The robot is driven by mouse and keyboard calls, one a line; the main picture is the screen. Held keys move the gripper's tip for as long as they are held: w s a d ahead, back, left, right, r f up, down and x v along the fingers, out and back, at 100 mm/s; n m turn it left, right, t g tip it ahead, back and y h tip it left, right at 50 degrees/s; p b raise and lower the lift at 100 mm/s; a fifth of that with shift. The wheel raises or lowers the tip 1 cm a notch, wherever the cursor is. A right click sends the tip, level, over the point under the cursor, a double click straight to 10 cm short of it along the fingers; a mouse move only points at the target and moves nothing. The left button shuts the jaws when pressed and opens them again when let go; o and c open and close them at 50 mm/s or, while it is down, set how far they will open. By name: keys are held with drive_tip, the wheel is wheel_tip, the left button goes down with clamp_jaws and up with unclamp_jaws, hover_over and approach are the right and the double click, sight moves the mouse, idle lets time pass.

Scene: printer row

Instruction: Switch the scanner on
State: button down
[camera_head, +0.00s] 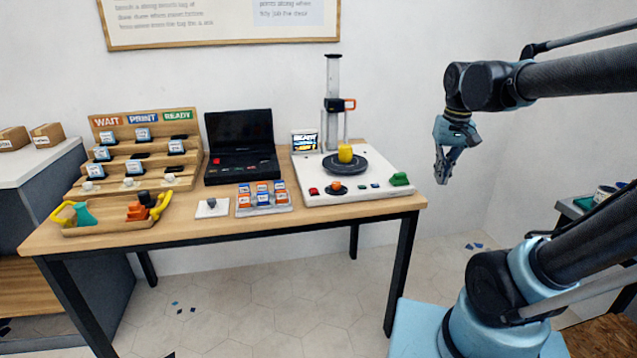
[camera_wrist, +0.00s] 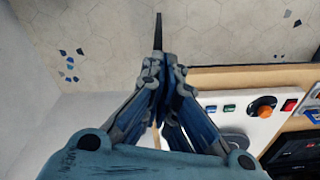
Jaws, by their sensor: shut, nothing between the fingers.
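The scanner (camera_head: 380,187) is a white base on the right end of the table, with a grey column and a black turntable (camera_head: 335,165) carrying a yellow object (camera_head: 345,153). Its front panel has a red switch (camera_head: 314,191), an orange knob on a black disc (camera_head: 337,187), small green and dark buttons, and a green block (camera_head: 399,179) at the right. In the wrist view the red switch (camera_wrist: 290,105) and orange knob (camera_wrist: 264,107) show at the right. My gripper (camera_head: 443,176) is shut and empty, in the air right of the scanner. It points past the table edge in the wrist view (camera_wrist: 158,48).
A small screen (camera_head: 303,141) reading READY stands behind the scanner's left side. Left of it are a black open case (camera_head: 240,150), a tray of small labelled blocks (camera_head: 264,204), a stepped rack (camera_head: 140,160) and a wooden tray (camera_head: 110,226). Space around my gripper is clear.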

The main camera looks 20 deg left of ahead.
drive_tip(key=w+a+r+n, duration=0.1)
drive_tip(key=w+a+r, duration=0.15)
drive_tip(key=a, duration=0.45)
wheel_tip(320, 180, up, 3)
drive_tip(key=n+g, duration=0.1)
drive_tip(key=n, duration=0.2)
hover_over(314, 191)
drive_tip(key=w, duration=0.1)
drive_tip(key=shift+d+m+h, duration=0.3)
drive_tip(key=shift+d, duration=0.05)
wheel_tip(314, 191, down, 14)
drive_tip(key=shift+r, duration=0.1)
